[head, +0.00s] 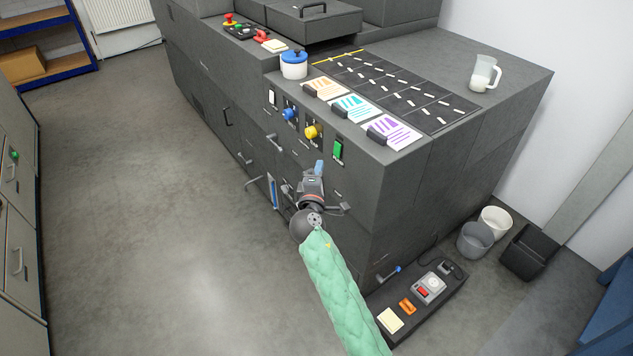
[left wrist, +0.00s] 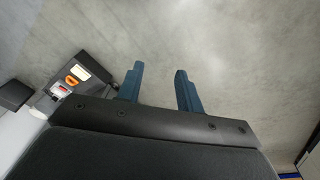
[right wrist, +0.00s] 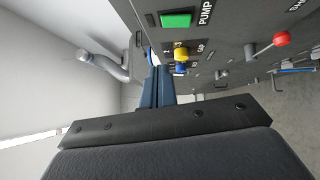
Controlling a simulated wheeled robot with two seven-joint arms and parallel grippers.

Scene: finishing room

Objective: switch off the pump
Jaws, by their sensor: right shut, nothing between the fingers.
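The pump switch is a bright green rectangle (head: 338,150) on the front face of the grey machine, near its right corner. In the right wrist view the green switch (right wrist: 176,20) has the label PUMP beside it. My right gripper (head: 319,166) is shut and empty, in front of the machine face and a little below and left of the switch. Its closed blue fingers (right wrist: 158,70) point toward the panel; I cannot tell a touch. My left gripper (left wrist: 160,70) is open and empty over the floor, and is outside the head view.
A yellow knob (head: 311,132) and a blue knob (head: 289,115) sit left of the switch. A red-ball lever (right wrist: 281,39) sticks out in the right wrist view. A low black tray (head: 448,291) with a small device stands by the machine's base. The floor at left is clear.

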